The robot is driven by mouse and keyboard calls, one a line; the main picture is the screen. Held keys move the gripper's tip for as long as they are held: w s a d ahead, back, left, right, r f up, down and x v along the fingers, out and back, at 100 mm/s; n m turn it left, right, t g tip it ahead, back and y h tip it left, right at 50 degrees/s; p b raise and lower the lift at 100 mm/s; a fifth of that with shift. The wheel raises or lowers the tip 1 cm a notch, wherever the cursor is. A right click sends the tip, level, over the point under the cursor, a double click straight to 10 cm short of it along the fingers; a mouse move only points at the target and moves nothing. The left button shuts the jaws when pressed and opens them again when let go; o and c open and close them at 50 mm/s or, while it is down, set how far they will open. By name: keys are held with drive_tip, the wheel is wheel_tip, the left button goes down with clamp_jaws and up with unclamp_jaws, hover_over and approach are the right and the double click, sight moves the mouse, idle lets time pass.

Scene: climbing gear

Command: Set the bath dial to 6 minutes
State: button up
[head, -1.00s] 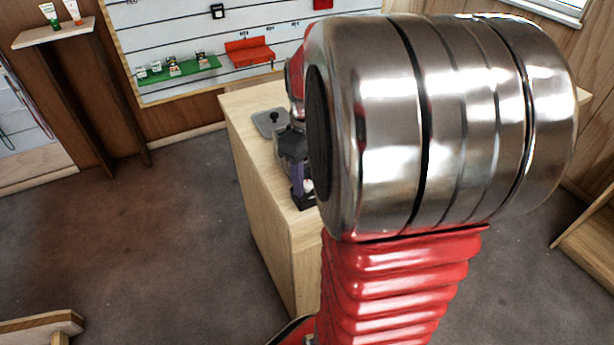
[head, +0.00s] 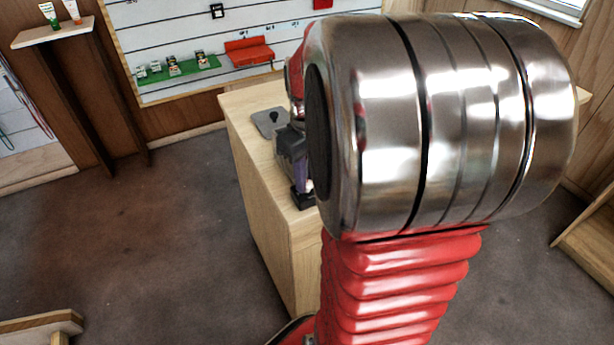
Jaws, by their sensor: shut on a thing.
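My gripper (head: 303,192) shows only in part, at the left edge of my large metal arm joint, low over the near end of the wooden bench (head: 262,200). Its dark housing and purple-grey finger part reach down to a black tip. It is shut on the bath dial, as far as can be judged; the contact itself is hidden. A grey lid with a dark knob (head: 271,120) shows on the bench top behind the gripper. The bath's body is mostly hidden by my arm. The dial face, its marks and its pointer cannot be read.
A slatted wall panel with a green shelf (head: 180,72) of small boxes and a red shelf (head: 250,53) stands behind the bench. A wooden shelf with two tubes (head: 58,32) is at the left. The floor left of the bench is clear.

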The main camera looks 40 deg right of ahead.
drive_tip(key=shift+m, duration=0.3)
drive_tip(key=o, duration=1.1)
drive_tip(key=shift+c, duration=0.2)
drive_tip(key=shift+r, duration=0.1)
wheel_tip(320, 180, up, 14)
drive_tip(key=shift+f, duration=0.2)
